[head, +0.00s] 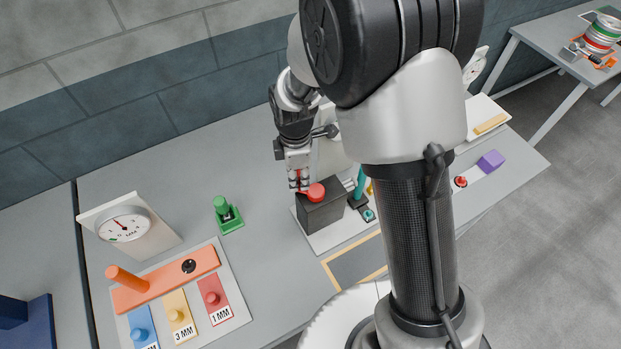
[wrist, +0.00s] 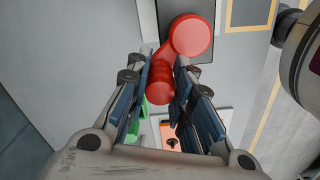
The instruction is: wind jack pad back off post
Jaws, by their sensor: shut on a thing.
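A dark box-shaped jack (head: 319,214) stands on a pale base plate at the back of the bench. A red crank (head: 316,192) sits on its top; in the wrist view its round red hub (wrist: 190,36) lies just beyond my fingertips, with an arm running to a red knob (wrist: 160,88). My gripper (head: 298,184) points down at the crank and is shut on the knob, with one finger on each side. A teal upright post (head: 360,184) stands right of the box. My arm hides part of this area, and I cannot make out the pad or whether it touches the post.
At the left are a dial gauge (head: 124,225) and an orange bar (head: 166,279) above blue, yellow and red knobbed blocks. A green stand (head: 227,214) is between them and the jack. A purple block (head: 490,160) is at the right. Bare bench lies around the green stand.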

